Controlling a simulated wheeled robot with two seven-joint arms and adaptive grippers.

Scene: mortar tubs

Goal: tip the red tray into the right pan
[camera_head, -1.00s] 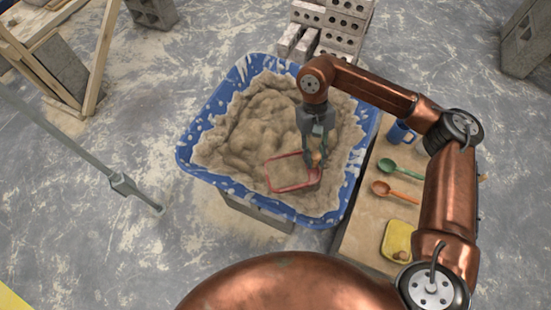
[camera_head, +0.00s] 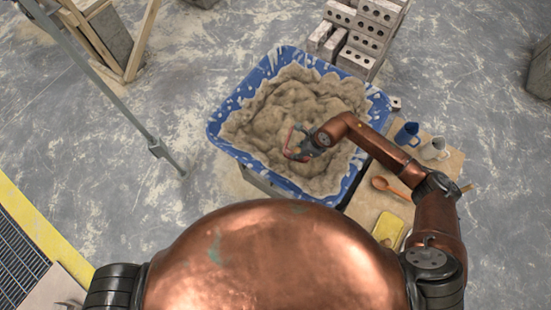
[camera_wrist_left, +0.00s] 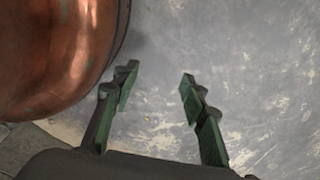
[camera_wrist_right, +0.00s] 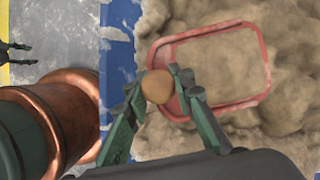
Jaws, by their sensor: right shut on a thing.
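The red tray (camera_head: 289,139) is over the sandy mortar in the blue tub (camera_head: 222,142). In the right wrist view the tray's red rim (camera_wrist_right: 266,58) is a rounded rectangle, with mortar-coloured material inside it; I cannot tell whether that is a load or the heap behind. My right gripper (camera_head: 305,150) is shut on the tray at its round tan knob (camera_wrist_right: 157,86), at the near side of the rim. My left gripper (camera_wrist_left: 155,90) is open and empty above the grey floor. No pan can be made out in these views.
A board right of the tub holds a blue mug (camera_head: 406,134), a pale mug (camera_head: 434,149), an orange spoon (camera_head: 388,186) and a yellow dish (camera_head: 388,229). Bricks (camera_head: 362,35) stand behind the tub. A metal pole (camera_head: 120,105) and wooden frame are left.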

